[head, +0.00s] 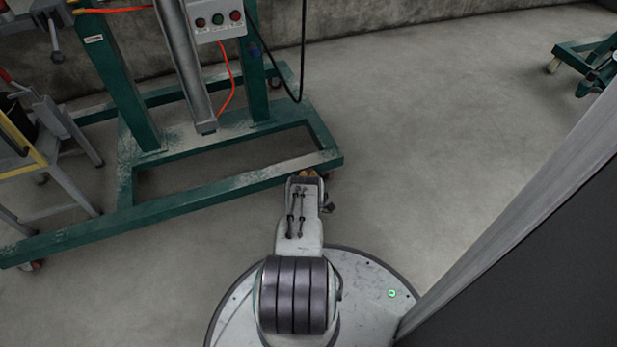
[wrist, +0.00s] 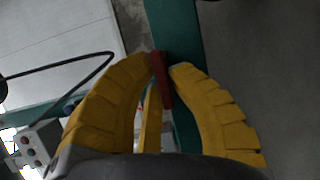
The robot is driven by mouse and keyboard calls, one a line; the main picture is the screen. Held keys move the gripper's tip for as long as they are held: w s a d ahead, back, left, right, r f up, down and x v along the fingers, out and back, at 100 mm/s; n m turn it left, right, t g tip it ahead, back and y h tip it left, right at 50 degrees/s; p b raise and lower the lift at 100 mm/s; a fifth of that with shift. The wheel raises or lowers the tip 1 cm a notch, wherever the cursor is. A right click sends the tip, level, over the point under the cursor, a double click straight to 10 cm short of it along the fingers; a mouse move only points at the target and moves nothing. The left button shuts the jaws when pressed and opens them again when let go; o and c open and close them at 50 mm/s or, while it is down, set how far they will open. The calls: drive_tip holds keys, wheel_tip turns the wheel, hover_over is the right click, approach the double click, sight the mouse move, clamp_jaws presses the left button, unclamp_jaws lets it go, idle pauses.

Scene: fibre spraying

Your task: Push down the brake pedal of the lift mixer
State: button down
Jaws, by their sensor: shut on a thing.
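The lift mixer has a green steel frame (head: 230,140) on castors, with a post and a control box. My gripper (head: 308,174) reaches to the frame's near right corner, low by the castor there.
The grey control box with buttons (head: 217,27) and a hanging black cable (head: 302,60) are above the frame. A yellow-edged metal stand (head: 40,160) is at the left. A grey panel (head: 520,235) rises at the right.

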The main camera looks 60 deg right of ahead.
drive_tip(key=c, duration=1.2)
unclamp_jaws()
drive_tip(key=shift+r, duration=0.8)
drive_tip(key=o, duration=0.7)
drive_tip(key=r, duration=0.7)
drive_tip(key=shift+w+d, duration=0.15)
drive_tip(key=shift+d, duration=0.05)
wheel_tip(320, 180, up, 2)
drive_tip(key=shift+a+r, duration=0.1)
drive_tip(key=c, duration=0.7)
drive_tip(key=shift+f, duration=0.25)
